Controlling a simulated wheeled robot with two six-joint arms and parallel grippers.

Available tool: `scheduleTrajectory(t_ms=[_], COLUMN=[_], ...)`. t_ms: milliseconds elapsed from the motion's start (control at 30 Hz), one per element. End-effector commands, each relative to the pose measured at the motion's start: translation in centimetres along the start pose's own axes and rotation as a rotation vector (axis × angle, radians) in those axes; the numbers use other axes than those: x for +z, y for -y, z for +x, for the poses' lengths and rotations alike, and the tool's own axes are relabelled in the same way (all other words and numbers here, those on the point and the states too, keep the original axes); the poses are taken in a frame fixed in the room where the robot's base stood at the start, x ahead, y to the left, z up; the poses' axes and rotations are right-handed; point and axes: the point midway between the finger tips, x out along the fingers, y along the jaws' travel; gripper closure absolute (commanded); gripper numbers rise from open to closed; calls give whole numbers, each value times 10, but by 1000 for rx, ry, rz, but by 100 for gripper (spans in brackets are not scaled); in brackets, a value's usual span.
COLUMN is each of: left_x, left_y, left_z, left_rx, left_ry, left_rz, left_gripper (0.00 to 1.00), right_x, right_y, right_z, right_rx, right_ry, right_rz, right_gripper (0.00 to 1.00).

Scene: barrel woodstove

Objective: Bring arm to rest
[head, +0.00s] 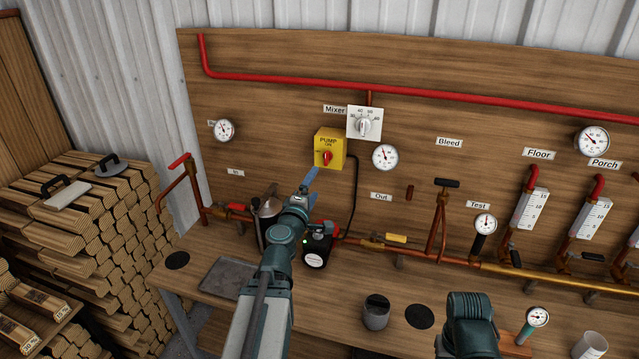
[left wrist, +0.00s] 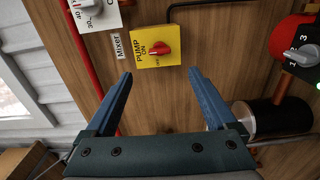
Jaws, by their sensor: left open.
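My left arm reaches up from the bottom of the head view. Its gripper (head: 312,175) is in front of the board, just below the yellow pump switch box (head: 329,144) with a red knob. In the left wrist view the blue fingers of the left gripper (left wrist: 163,95) are spread apart with nothing between them. The yellow box (left wrist: 158,46) lies beyond the fingertips there, apart from them. My right arm shows only as a teal link at the bottom right of the head view; its gripper is not in view.
The wooden board (head: 270,110) carries a mixer dial (head: 364,125), gauges and red and copper pipes. A black pump (head: 317,246) and a metal cylinder (head: 267,215) stand close to my left arm. The bench holds a grey tray (head: 228,278) and a cup (head: 376,316). Firewood (head: 110,215) is stacked at left.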

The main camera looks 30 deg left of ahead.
Motion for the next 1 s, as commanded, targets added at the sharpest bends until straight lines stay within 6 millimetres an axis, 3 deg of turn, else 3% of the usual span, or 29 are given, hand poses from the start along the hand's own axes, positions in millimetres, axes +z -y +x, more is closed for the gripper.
scheduleTrajectory(t_ms=[267,367,567,700,800,900,1000], left_x=[9,44,174,257,301,326,327], left_y=[1,5,40,84,123,164,194], left_z=[1,2,-18,-60,-104,-156,-201], left_rx=[-3,-19,-104,-204,-304,-440,-592], left_ry=[23,118,500,801,1024,1243,1408], left_rz=[15,83,363,599,793,1015,1228], left_gripper=[10,10,10,10,10,10,10], right_x=[0,0,0,0,0,0,0], right_y=[0,0,0,0,0,0,0], right_z=[0,0,0,0,0,0,0], right_rx=[0,0,0,0,0,0,0], right_ry=[0,0,0,0,0,0,0], right_rz=[0,0,0,0,0,0,0], right_gripper=[50,50,50,50,50,50,50])
